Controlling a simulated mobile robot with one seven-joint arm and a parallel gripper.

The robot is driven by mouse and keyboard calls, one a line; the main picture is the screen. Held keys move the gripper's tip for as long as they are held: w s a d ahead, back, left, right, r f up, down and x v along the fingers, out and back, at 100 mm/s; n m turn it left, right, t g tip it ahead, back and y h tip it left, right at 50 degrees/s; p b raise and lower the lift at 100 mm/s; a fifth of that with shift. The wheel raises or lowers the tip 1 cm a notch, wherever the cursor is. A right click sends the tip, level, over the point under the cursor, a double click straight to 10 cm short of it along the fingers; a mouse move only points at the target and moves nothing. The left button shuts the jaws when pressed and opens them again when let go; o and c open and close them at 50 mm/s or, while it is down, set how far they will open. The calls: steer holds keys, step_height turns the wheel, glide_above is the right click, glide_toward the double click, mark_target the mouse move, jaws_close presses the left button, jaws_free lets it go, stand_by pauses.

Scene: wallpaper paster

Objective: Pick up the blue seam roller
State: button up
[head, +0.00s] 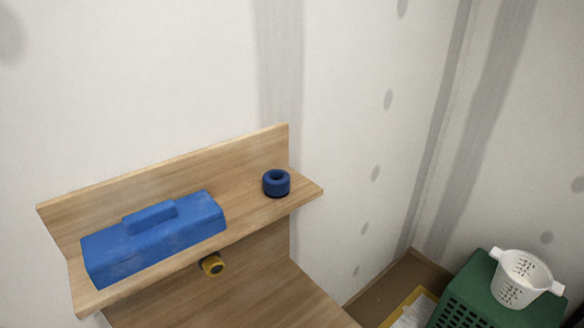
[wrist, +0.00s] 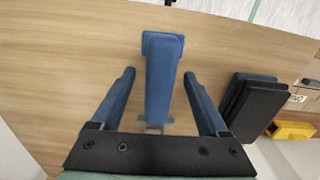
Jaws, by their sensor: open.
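In the wrist view a blue handled tool (wrist: 162,80), which looks like the seam roller, lies on a wooden surface (wrist: 60,60). Its wide end points away from me, and a small greyish part shows at its near end. My gripper (wrist: 159,75) is open, with one blue finger on each side of the tool. Gaps show between the fingers and the handle. I cannot tell how far above it the fingers are. My gripper is not in the head view, and I cannot make out the roller there.
The head view shows a wooden shelf (head: 255,205) with a blue lidded box (head: 155,240), a blue ring (head: 276,183) and a yellow-black round thing (head: 212,265) below. A white strainer (head: 520,280) sits on a green crate (head: 480,290). Dark blocks (wrist: 248,105) lie right in the wrist view.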

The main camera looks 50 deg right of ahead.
steer(key=shift+f, duration=0.15)
jaws_close()
stand_by(0.5)
